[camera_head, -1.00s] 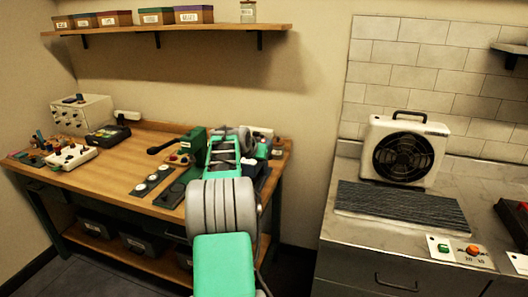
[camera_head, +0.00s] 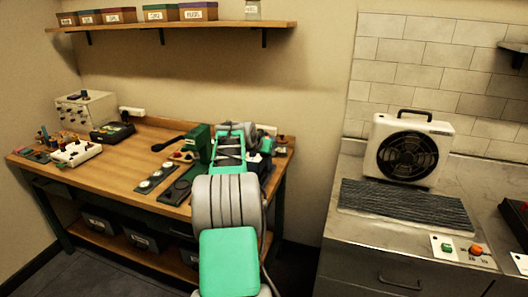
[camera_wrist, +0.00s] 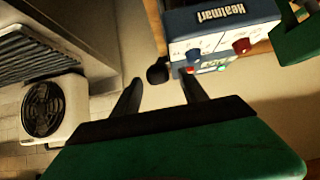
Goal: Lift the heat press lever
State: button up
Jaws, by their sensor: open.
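The heat press (camera_wrist: 222,28), a blue and white box lettered "Heatmart" with a red knob and small coloured buttons, is at the top of the wrist view. A black ball-like knob (camera_wrist: 158,74), which looks like the lever's end, shows left of its front. My gripper (camera_wrist: 161,79) is open, its two dark fingers on either side of this knob in the picture. I cannot tell whether they touch it or how deep it lies between them. In the head view my arm hides the gripper and most of the press; a dark blue part (camera_head: 265,165) shows beside the arm.
A green hand press (camera_head: 200,141) with a black handle stands left of my arm on the wooden bench (camera_head: 125,180). A fan heater (camera_head: 409,150) and a dark ribbed mat (camera_head: 405,207) are on the metal counter to the right. A gap separates bench and counter.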

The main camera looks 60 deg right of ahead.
jog(key=b+v, duration=0.2)
jog(key=v, duration=0.5)
jog(key=shift+a+r, duration=0.2)
jog(key=shift+a, duration=0.15)
